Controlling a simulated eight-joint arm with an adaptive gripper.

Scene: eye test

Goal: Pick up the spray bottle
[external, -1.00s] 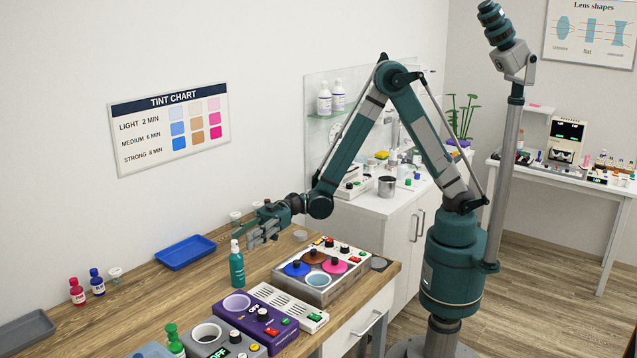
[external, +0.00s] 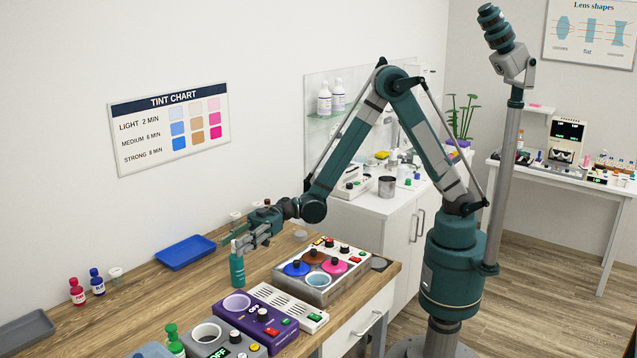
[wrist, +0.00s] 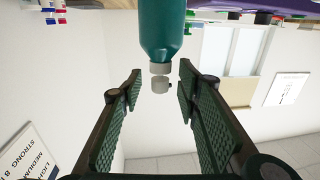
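A teal bottle with a pale grey nozzle top, which looks like the spray bottle (external: 237,271), stands upright on the wooden table. My gripper (external: 237,243) is at the height of its top, and a finger hides part of that top in the external view. In the wrist view, the bottle (wrist: 163,38) appears upside down, with its nozzle (wrist: 160,84) between the tips of my open gripper (wrist: 158,86). A gap shows on both sides, so neither finger visibly touches it.
A tinting unit with coloured pots (external: 316,275) stands right of the bottle. A purple unit (external: 262,320) is in front, and a green-topped bottle (external: 173,340) stands nearer the camera. A blue tray (external: 186,252) lies behind left. Bare table (external: 150,295) lies left of the bottle.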

